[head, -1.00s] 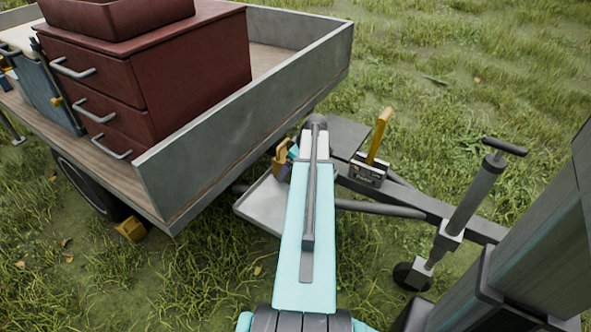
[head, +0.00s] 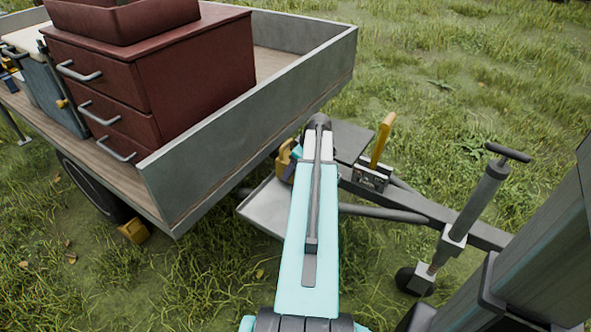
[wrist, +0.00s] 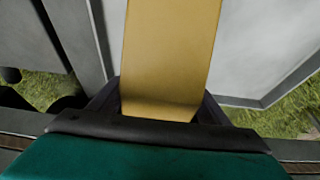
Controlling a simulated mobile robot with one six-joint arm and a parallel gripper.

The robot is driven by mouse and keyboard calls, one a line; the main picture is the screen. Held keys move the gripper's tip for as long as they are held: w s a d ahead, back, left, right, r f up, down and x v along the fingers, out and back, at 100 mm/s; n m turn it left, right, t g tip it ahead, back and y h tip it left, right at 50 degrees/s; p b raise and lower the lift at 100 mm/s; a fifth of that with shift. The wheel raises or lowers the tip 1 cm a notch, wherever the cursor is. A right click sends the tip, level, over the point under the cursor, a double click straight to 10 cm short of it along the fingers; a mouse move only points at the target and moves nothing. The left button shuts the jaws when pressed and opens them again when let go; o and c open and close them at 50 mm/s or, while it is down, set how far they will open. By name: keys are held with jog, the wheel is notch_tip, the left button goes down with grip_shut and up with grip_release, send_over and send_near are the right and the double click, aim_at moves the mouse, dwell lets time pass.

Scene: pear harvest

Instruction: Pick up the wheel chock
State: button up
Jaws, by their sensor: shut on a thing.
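A yellow wheel chock (head: 286,160) shows in the head view just left of my arm, over the back end of the pale metal tray (head: 262,213) on the trailer's drawbar. In the wrist view the yellow chock (wrist: 172,50) stands up between the dark fingers of my gripper (wrist: 160,108), which is shut on it. Most of my gripper is hidden behind my arm in the head view. I cannot tell how far the chock is above the tray. A second yellow chock (head: 133,231) sits on the grass by the trailer wheel (head: 88,188).
The trailer bed's grey side wall (head: 250,120) rises close behind and left of the chock, with a red drawer cabinet (head: 180,80) on the bed. A yellow-handled lever (head: 383,140) and a jack (head: 475,205) stand to the right. Open grass lies beyond.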

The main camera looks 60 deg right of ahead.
jog(key=shift+r, duration=0.8)
jog(key=shift+s+a+r, duration=0.2)
jog(key=shift+s+r, duration=0.05)
jog(key=s+a+r+p, duration=0.1)
jog(key=s+a+p, duration=0.5)
jog(key=s+a, duration=0.3)
jog(key=s, duration=0.3)
jog(key=shift+r, duration=0.2)
jog(key=shift+s+f, duration=0.1)
jog(key=shift+s, duration=0.1)
jog(key=shift+w, duration=0.1)
